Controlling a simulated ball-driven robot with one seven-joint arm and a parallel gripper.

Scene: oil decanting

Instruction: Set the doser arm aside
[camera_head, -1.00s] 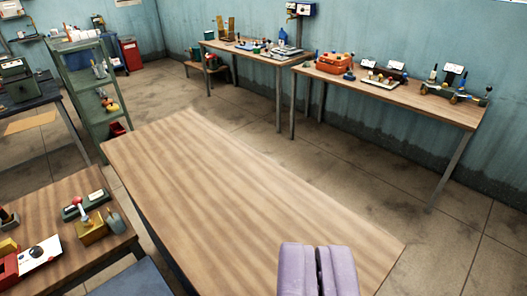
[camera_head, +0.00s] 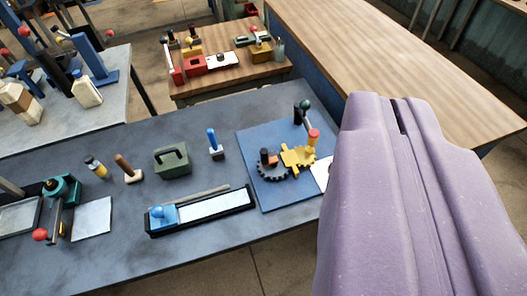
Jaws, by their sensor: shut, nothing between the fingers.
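My gripper (camera_head: 399,112) shows as two thick purple fingers, large at the right, shut and empty. It hides part of a white card (camera_head: 323,174) and the right part of the grey-blue table. I cannot tell which object is the doser arm. A teal device (camera_head: 62,190) with a red-knobbed lever stands at the left of that table. A blue board (camera_head: 262,192) carries dark gears, a yellow part (camera_head: 298,157) and a post with a red knob. My gripper is to the right of the board and touches none of these, as far as I see.
The grey-blue table (camera_head: 140,262) also holds a long black-framed tray (camera_head: 205,210), a green box (camera_head: 172,160), a stamp-like tool (camera_head: 128,168) and a blue-handled tool (camera_head: 214,145). A wooden table (camera_head: 225,90) with instruments stands behind. A long bare wooden table (camera_head: 400,60) is at the upper right.

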